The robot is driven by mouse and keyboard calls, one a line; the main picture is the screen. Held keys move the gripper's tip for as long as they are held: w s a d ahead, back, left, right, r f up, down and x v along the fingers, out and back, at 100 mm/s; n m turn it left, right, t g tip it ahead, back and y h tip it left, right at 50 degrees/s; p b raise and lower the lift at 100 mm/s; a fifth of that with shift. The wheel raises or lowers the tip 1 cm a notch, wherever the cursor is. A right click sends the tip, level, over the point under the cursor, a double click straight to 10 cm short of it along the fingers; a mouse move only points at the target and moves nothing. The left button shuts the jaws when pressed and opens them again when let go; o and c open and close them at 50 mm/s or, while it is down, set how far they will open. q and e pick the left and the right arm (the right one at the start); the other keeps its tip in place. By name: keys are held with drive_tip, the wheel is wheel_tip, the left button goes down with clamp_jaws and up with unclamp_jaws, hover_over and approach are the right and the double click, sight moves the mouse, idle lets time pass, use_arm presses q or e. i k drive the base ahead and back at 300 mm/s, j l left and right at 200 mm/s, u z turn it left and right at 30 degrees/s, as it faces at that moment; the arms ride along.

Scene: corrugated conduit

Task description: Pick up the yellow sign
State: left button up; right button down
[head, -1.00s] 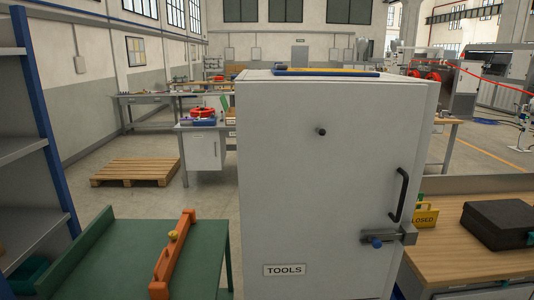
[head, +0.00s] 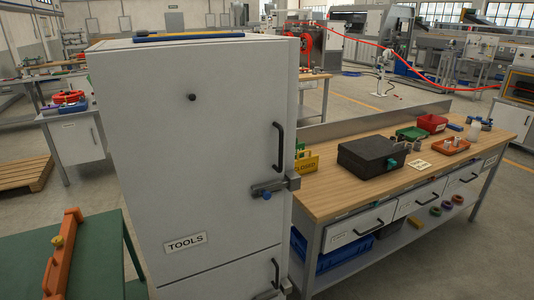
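The yellow sign (head: 306,163) stands on the wooden workbench top (head: 340,199), just right of the tool cabinet. Its face carries dark lettering, and its left part is hidden behind the cabinet's edge and latch. Neither of my grippers shows in the head view.
The tall grey cabinet (head: 200,130) marked TOOLS blocks the left side of the bench; its handle (head: 279,147) and latch (head: 275,188) stick out near the sign. A black case (head: 371,157) lies right of the sign. Bins, including a red one (head: 432,123), stand farther right.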

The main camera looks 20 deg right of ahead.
sight(303, 166)
drive_tip(key=l+u, duration=0.15)
drive_tip(key=l, duration=0.65)
drive_tip(key=l+u, duration=0.15)
drive_tip(key=l, duration=0.6)
drive_tip(key=l+u, duration=0.15)
drive_tip(key=l, duration=0.65)
drive_tip(key=k+l+u, duration=0.15)
drive_tip(key=l, duration=0.6)
drive_tip(key=i, duration=0.05)
